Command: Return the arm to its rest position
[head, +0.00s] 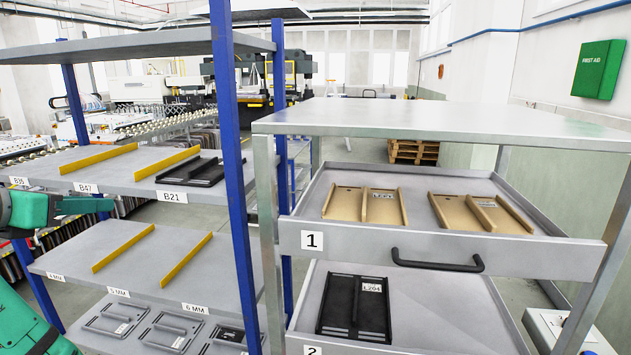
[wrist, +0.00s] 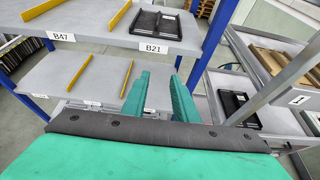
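My gripper (wrist: 160,82) shows in the wrist view with its two green fingers apart and nothing between them. It points toward the blue-posted shelf rack. In the head view, part of my green arm and gripper (head: 78,205) shows at the left edge, in front of the rack. The gripper appears clear of the shelves, though its exact distance from them is hard to tell.
The rack's upper shelf (head: 60,175) holds a black nozzle tray (head: 197,171) at B21. Grey trays (head: 170,333) lie on the lowest shelf. At right, a metal cabinet has open drawer 1 (head: 400,246) with tan trays and drawer 2 below with a black tray (head: 355,305).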

